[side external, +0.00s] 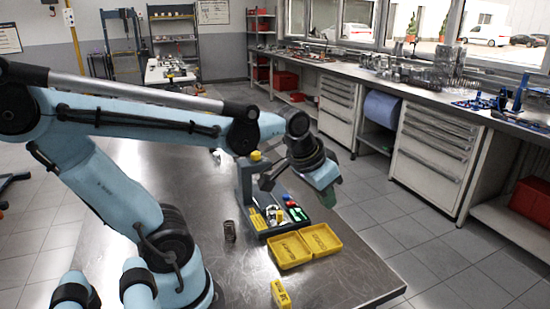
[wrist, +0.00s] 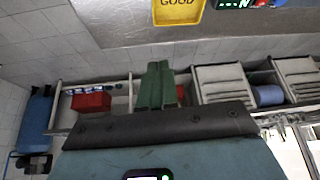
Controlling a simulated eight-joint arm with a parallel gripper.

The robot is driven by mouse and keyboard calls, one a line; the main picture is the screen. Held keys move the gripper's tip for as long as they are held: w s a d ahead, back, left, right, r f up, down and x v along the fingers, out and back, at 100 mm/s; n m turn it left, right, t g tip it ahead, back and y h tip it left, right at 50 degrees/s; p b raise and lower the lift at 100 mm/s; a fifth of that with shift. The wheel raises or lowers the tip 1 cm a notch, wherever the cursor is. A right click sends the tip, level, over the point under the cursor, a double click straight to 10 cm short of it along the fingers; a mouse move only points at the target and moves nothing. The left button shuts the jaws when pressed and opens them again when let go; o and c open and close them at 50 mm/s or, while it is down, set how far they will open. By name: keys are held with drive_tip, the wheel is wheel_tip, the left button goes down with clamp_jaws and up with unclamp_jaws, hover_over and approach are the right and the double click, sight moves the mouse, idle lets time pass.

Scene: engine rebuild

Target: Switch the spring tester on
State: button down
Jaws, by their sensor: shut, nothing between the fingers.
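The spring tester (side external: 243,190) stands on the steel table, a grey-blue column with a yellow cap on a low base. Its base carries yellow labels, red and blue parts and a green panel (side external: 298,214). I cannot make out its switch position. In the wrist view only a dark strip of it with a green marking (wrist: 237,3) and a red part shows at the top edge. My gripper (side external: 329,197), with green fingers, is right of the tester, above it and apart from it. In the wrist view its fingers (wrist: 158,72) are together and empty.
Two joined yellow trays (side external: 305,245) lie in front of the tester; one reads GOOD in the wrist view (wrist: 178,12). A coil spring (side external: 229,231) stands left of them. A yellow block (side external: 281,293) is at the near edge. The table's front right is clear.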

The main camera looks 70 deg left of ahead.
drive_tip(key=shift+m+t+h, duration=0.4)
drive_tip(key=shift+m+t, duration=0.3)
drive_tip(key=shift+t, duration=0.2)
drive_tip(key=d, duration=0.1)
drive_tip(key=s+d, duration=0.1)
drive_tip(key=d, duration=0.1)
drive_tip(key=s+d+f, duration=0.1)
drive_tip(key=shift+d, duration=0.25)
drive_tip(key=w+a+r+g, duration=0.1)
drive_tip(key=a+r+g, duration=0.1)
drive_tip(key=a, duration=1)
drive_tip(key=w+a+r+g, duration=0.1)
drive_tip(key=a+g, duration=0.4)
drive_tip(key=a, duration=0.6)
drive_tip(key=shift+w+a+r, duration=0.35)
drive_tip(key=shift+w, duration=0.05)
